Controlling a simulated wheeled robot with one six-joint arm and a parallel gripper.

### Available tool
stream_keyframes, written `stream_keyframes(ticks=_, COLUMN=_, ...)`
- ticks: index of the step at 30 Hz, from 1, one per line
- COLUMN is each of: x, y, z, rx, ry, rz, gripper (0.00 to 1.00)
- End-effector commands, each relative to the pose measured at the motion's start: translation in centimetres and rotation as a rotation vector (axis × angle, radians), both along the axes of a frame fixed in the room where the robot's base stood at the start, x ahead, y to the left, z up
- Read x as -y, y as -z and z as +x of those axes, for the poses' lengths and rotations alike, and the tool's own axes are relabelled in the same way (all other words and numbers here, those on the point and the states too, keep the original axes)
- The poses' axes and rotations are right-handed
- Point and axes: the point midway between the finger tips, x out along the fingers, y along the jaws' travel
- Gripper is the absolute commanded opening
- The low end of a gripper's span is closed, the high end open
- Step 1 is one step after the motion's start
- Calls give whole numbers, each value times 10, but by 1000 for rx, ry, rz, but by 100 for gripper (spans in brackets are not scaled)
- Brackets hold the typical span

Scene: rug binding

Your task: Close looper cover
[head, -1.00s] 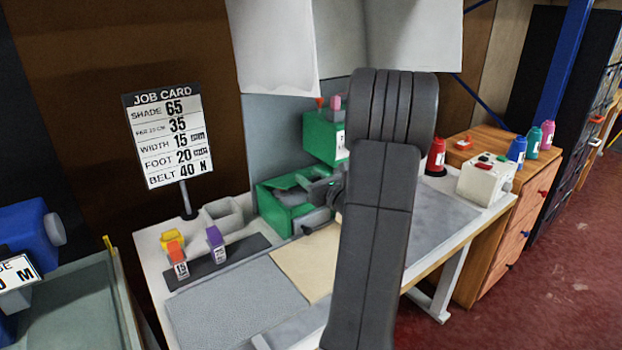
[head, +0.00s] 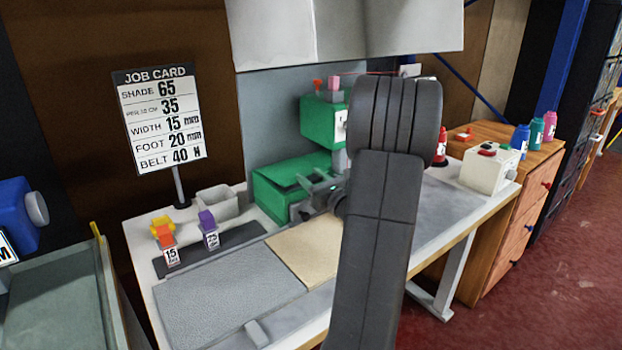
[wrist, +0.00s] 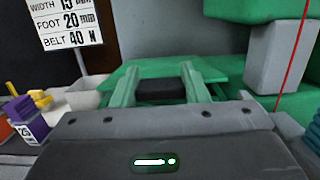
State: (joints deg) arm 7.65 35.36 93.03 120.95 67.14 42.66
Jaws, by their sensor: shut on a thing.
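The green sewing machine (head: 322,120) stands at the back of the white table. Its looper cover (head: 290,172) is a flat green panel low on the machine's base, and it also shows in the wrist view (wrist: 165,68). My gripper (head: 318,192) is at the front of this cover, partly behind my arm. In the wrist view its two fingers (wrist: 160,90) point at the green panel and are shut on a small dark block, seemingly the cover's handle. The panel looks close to level. Whether its edge touches the base is hidden.
The job card (head: 158,118) stands on a post at the left. Orange and purple tagged feet (head: 208,228) sit on a dark strip. A beige rug piece (head: 305,250) lies before the machine. A white control box (head: 490,168) stands at the right.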

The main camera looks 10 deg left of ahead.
Motion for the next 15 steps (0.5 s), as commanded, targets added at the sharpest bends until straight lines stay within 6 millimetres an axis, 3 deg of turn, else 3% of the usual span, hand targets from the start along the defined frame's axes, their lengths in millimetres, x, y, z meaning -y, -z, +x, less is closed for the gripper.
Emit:
stream_keyframes(ticks=7, x=0, y=2, z=-1, rx=-6, ry=0, rz=-4, gripper=0)
stream_keyframes(ticks=8, x=0, y=2, z=-1, rx=-6, ry=-1, rz=-4, gripper=45)
stream_keyframes(ticks=9, x=0, y=2, z=-1, rx=-6, ry=-1, rz=-4, gripper=53)
stream_keyframes(ticks=11, x=0, y=2, z=-1, rx=-6, ry=0, rz=-3, gripper=63)
stream_keyframes(ticks=15, x=0, y=1, z=-1, rx=-4, ry=0, rz=-3, gripper=63)
